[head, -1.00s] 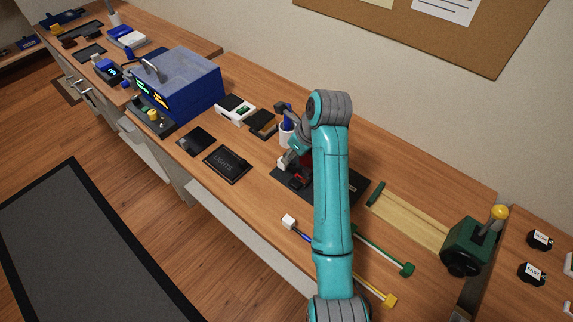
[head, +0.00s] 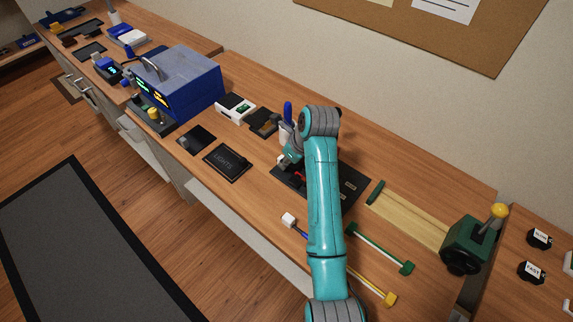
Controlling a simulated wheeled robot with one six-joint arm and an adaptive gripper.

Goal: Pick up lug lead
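I cannot tell for sure which piece is the lug lead. One lead lies near the front edge, with a white block end (head: 288,220), a short blue part and a yellow end (head: 389,299); my arm hides its middle. A second lead, white with a green end (head: 407,268), lies to the right of my arm. A small red part (head: 299,176) shows on the black panel (head: 350,187). My gripper (head: 287,165) is low over the left side of that panel, close to the red part. My arm hides much of it, and its fingers are too small to read.
A blue box (head: 190,90) and the LIGHTS panel (head: 228,161) stand to the left. A blue-handled item in a white holder (head: 287,128) is just behind my gripper. A green lever unit (head: 475,243) with a yellow knob is at the right.

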